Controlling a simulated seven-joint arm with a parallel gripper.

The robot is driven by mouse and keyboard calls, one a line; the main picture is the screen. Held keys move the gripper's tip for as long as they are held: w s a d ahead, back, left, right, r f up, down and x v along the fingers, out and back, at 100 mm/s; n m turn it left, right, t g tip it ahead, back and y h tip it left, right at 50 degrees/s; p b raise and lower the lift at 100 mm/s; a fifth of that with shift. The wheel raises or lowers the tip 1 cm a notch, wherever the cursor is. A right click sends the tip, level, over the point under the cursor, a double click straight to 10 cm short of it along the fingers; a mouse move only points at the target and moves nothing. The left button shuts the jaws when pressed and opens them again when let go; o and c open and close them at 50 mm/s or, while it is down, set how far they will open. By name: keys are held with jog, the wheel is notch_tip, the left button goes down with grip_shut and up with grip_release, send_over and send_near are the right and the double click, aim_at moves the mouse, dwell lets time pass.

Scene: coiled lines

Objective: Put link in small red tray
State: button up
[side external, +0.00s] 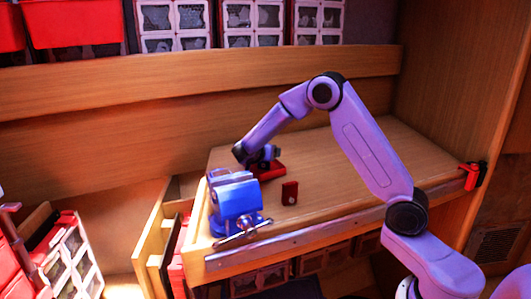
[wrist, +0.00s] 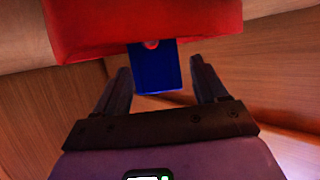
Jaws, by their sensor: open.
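The small red tray (side external: 268,170) sits on the wooden bench behind the blue vise; it also fills the top of the wrist view (wrist: 90,25). My gripper (side external: 263,159) is down at the tray. In the wrist view my gripper (wrist: 160,66) is open, with a finger on each side of a flat blue piece (wrist: 155,75), which looks like the link. A gap shows on both sides of it. The blue piece has a round reddish mark at its top and overlaps the tray's edge; I cannot tell whether it touches the tray. In the side view it is not clear.
A blue vise (side external: 235,203) stands at the bench's front left corner. A small dark red block (side external: 289,193) with a pale spot stands right of it. A red clamp (side external: 470,176) grips the right edge. The bench (side external: 350,165) is clear at middle right.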

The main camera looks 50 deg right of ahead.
jog(key=v, duration=0.7)
jog(key=shift+f, duration=0.1)
jog(key=shift+w+d+r, duration=0.1)
jog(key=shift+d+r, duration=0.05)
jog(key=shift+r, duration=0.05)
jog(key=s+r+n+t, duration=0.1)
jog(key=s+r+n, duration=0.6)
jog(key=r+n, duration=0.1)
jog(key=s+a+f+n+g+y, duration=0.2)
jog(key=s+a+f+n+y, duration=0.2)
jog(key=s, duration=0.6)
jog(key=s+a+f+n+g+y, duration=0.2)
jog(key=s+a+f+n+y, duration=0.2)
jog(key=s+n, duration=0.4)
jog(key=s+a+f+n+g+y, duration=0.2)
jog(key=s+a+f+n+y, duration=0.2)
jog(key=s, duration=1)
jog(key=a+n, duration=0.1)
jog(key=a, duration=0.1)
jog(key=shift+a+n+y, duration=0.25)
jog(key=shift+n+y, duration=0.05)
jog(key=shift+n, duration=0.1)
jog(key=shift+f, duration=0.15)
